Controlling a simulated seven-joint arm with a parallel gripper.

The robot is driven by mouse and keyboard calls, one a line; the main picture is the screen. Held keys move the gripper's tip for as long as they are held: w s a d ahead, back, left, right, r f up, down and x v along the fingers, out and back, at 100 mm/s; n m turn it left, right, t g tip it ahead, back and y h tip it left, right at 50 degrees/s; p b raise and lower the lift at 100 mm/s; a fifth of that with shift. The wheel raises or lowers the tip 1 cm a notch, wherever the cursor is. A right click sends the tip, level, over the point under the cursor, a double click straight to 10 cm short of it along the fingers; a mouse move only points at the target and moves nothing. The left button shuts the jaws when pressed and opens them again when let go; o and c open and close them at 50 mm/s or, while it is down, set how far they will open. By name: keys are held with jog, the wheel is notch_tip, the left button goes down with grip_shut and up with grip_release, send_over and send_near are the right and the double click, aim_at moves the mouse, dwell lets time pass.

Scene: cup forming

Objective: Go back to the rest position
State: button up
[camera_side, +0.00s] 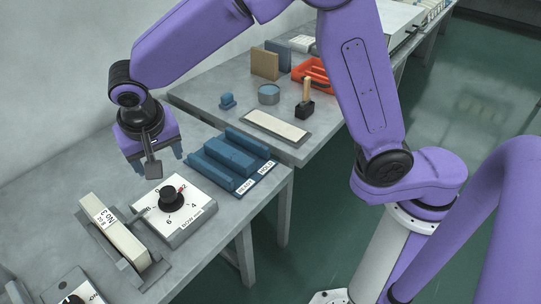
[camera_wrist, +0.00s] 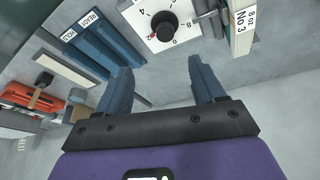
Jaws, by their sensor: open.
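My gripper (camera_side: 158,160) hangs above the bench, behind the dial box and left of the blue rack in the side view. In the wrist view my gripper (camera_wrist: 160,90) shows two blue fingers spread apart, with nothing between them but grey bench surface below. The arm is bent, with the wrist pointing down. No rest position marker is visible.
A white dial box (camera_side: 172,208) with a black knob stands near a cream block labelled "No 3" (camera_side: 115,232) in a grey holder. A blue rack (camera_side: 232,158) has HOLD and READY labels. A second bench carries a red tray (camera_side: 314,74) and a black block with a wooden handle (camera_side: 305,106).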

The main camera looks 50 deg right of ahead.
jog(key=s+d+n+g+y, duration=0.2)
jog(key=s+d+n, duration=1.4)
jog(key=s+d, duration=0.8)
jog(key=s+g, duration=0.1)
jog(key=s, duration=0.2)
jog(key=shift+d+r, duration=0.15)
jog(key=shift+d, duration=0.25)
dwell(0.5)
